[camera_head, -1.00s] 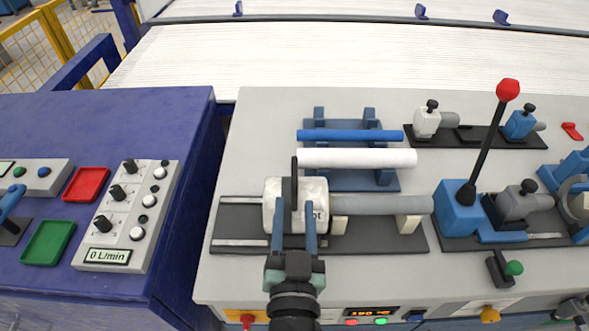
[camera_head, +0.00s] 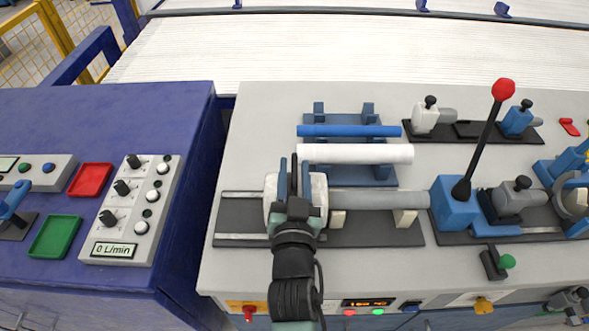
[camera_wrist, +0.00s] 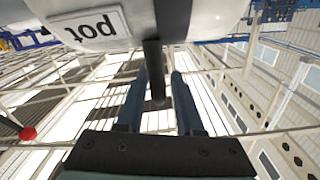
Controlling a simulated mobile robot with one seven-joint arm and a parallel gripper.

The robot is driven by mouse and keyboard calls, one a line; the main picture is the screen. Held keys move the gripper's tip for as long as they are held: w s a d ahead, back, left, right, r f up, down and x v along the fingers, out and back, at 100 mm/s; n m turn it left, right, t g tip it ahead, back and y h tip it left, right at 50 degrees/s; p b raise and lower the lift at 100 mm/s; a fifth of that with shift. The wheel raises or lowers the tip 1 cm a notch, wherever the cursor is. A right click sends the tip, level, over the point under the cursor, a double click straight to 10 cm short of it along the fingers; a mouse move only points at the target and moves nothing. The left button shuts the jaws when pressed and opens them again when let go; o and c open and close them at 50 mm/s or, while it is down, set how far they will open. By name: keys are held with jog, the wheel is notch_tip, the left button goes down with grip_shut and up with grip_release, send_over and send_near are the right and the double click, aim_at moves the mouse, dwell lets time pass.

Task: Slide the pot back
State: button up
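A grey pipe (camera_head: 378,200) runs from the pot's right side toward the blue lever block. My gripper (camera_head: 294,160) is over the pot, its blue fingers on either side of the handle. In the wrist view my gripper (camera_wrist: 160,85) is open, with gaps beside the handle. My wrist hides part of the pot.
A white pipe (camera_head: 356,153) and a blue pipe (camera_head: 350,131) lie on a blue rack (camera_head: 350,174) behind. A tall red-knobbed lever (camera_head: 483,145) rises from a blue block (camera_head: 455,203) at right. Bare rail base (camera_head: 238,215) lies left of the pot.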

grip_shut()
dwell(1.2)
